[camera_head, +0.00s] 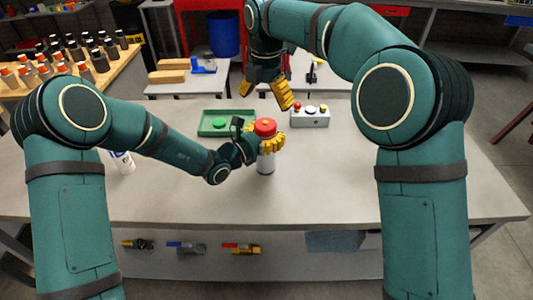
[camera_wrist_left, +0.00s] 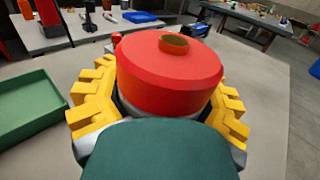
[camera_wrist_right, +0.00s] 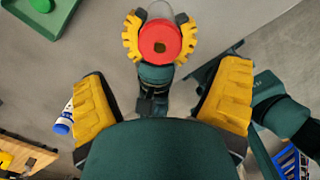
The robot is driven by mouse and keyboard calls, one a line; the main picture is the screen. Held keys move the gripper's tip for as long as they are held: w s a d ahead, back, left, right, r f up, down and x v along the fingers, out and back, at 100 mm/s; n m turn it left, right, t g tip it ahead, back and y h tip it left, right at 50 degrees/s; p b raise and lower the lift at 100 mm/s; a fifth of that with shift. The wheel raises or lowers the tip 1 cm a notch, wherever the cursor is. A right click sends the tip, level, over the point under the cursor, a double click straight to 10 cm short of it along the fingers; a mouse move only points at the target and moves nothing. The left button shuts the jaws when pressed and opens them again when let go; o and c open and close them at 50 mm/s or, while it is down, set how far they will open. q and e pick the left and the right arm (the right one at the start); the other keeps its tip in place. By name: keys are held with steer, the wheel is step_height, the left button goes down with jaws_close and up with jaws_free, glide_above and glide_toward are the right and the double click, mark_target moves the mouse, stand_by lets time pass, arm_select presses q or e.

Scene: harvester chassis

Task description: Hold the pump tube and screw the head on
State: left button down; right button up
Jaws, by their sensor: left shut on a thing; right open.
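The pump tube (camera_head: 265,164) is a pale cylinder standing upright on the workbench. The red pump head (camera_head: 265,127), with a small hole in its top, sits on the tube's upper end. I cannot tell whether it is screwed tight. My left gripper (camera_head: 266,142) is shut around the tube just under the head; its yellow fingers flank the head in the left wrist view (camera_wrist_left: 170,65). My right gripper (camera_head: 268,92) is open and empty, above and behind the head. The right wrist view shows the head (camera_wrist_right: 160,42) beyond its spread fingers. The gripped part is mostly hidden.
A green tray (camera_head: 204,131) with a round green part lies left of the tube. A grey button box (camera_head: 310,119) stands to the right. A white and blue container (camera_head: 122,162) is at the left. The bench's front right is clear.

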mark_target(266, 122)
steer(key=shift+n, duration=1.1)
steer(key=shift+f, duration=4)
steer(key=c, duration=1.2)
arm_select(q)
steer(key=shift+a, duration=0.1)
arm_select(e)
steer(key=m, duration=0.5)
steer(key=shift+m, duration=0.3)
steer(key=shift+c, duration=0.2)
steer(key=m, duration=0.4)
